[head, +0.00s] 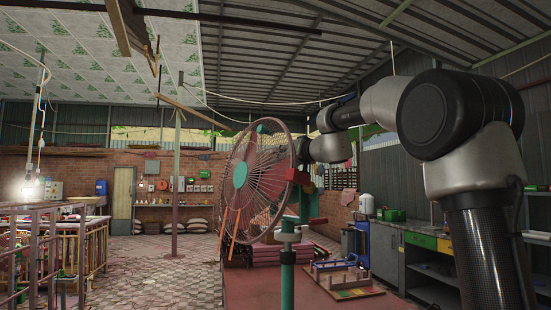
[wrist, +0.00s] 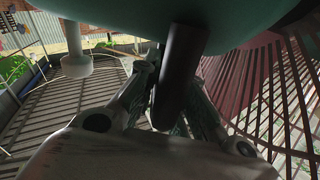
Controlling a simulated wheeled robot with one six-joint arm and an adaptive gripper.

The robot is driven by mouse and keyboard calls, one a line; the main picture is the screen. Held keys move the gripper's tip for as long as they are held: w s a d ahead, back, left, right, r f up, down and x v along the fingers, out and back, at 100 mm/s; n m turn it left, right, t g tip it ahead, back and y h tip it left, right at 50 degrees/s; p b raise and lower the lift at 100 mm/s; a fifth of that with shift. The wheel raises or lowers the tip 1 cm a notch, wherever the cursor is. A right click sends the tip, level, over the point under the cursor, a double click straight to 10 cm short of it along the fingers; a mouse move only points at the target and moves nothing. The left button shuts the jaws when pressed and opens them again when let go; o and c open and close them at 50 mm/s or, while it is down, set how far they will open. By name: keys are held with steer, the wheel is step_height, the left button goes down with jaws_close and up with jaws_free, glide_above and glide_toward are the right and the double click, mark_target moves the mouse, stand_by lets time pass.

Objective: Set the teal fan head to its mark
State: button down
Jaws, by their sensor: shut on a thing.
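The fan head has a round reddish wire cage (head: 266,180) with a teal hub (head: 240,175), upright on a teal pole (head: 288,272) in the head view. In the wrist view, its teal housing (wrist: 130,28) fills the top and its cage (wrist: 270,75) the right. A dark rod (wrist: 178,75) hangs from the housing. My gripper (wrist: 176,105) has its two fingers on either side of this rod and is shut on it. In the head view the gripper is behind the cage and its fingers cannot be made out. I cannot make out the mark.
Grey cabinets (head: 385,255) line the right wall. Railings (head: 50,250) stand at left. The tiled floor (head: 165,265) between is open.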

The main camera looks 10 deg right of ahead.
steer(key=shift+w+d+r, duration=0.1)
steer(key=shift+d+r, duration=0.15)
steer(key=shift+d, duration=0.25)
steer(key=c, duration=1.6)
jaws_free()
steer(key=shift+o, duration=0.7)
steer(key=shift+s+d+f, duration=0.25)
steer(key=shift+s+d, duration=0.05)
steer(key=shift+s, duration=0.05)
steer(key=v, duration=1.1)
steer(key=shift+a, duration=0.25)
steer(key=shift+s, duration=0.1)
